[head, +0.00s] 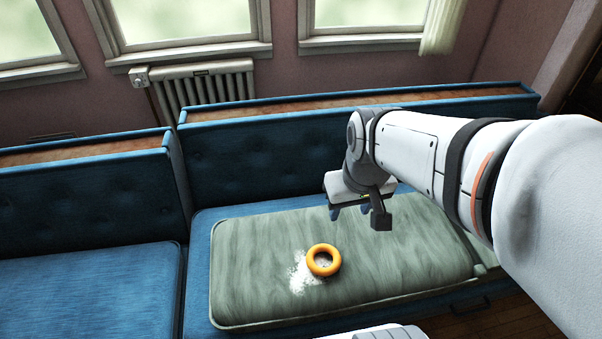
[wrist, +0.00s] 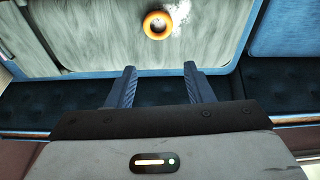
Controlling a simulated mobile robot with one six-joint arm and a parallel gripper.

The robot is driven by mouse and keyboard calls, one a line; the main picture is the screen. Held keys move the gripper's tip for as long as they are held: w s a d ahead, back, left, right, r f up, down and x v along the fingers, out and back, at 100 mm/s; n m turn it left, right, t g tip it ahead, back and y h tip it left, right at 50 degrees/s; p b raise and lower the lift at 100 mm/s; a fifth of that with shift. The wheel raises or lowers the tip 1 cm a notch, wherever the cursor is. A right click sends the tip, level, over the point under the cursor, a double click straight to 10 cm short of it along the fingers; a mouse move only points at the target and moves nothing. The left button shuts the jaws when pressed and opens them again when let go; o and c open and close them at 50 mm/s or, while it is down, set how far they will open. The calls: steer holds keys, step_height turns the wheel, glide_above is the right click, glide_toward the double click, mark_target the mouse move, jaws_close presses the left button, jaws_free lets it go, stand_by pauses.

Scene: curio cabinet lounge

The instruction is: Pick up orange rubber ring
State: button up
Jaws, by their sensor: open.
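The orange rubber ring (head: 323,247) lies flat on a grey-green cushion (head: 250,250) on the blue bench. Its middle is open and shows the surface beneath. In the wrist view the ring (wrist: 146,25) is near the top, beyond the fingertips. My gripper (head: 350,211) is above the cushion, up and to the right of the ring in the head view, and apart from it. In the wrist view its two blue fingers (wrist: 159,68) are spread with nothing between them.
A white powdery patch (head: 301,275) lies beside and under the ring. The blue bench backrest (head: 270,150) rises behind the cushion. A second blue seat (head: 80,290) is to the left. A radiator (head: 205,85) stands under the windows. The cushion around the ring is otherwise clear.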

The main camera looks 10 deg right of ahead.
steer(key=n+g+b, duration=0.2)
steer(key=b, duration=0.5)
glide_above(313, 264)
steer(key=s+d, duration=0.1)
steer(key=s, duration=0.3)
step_height(313, 264, down, 21)
steer(key=shift+n, duration=0.9)
steer(key=w+f+b, duration=0.1)
steer(key=f, duration=0.6)
steer(key=w+f+b, duration=0.1)
steer(key=f+b, duration=0.1)
steer(key=f, duration=0.6)
steer(key=w+a+f+b, duration=0.1)
steer(key=w+f+b, duration=0.1)
steer(key=f, duration=0.6)
steer(key=shift+a, duration=0.1)
steer(key=shift+c, duration=0.2)
jaws_close()
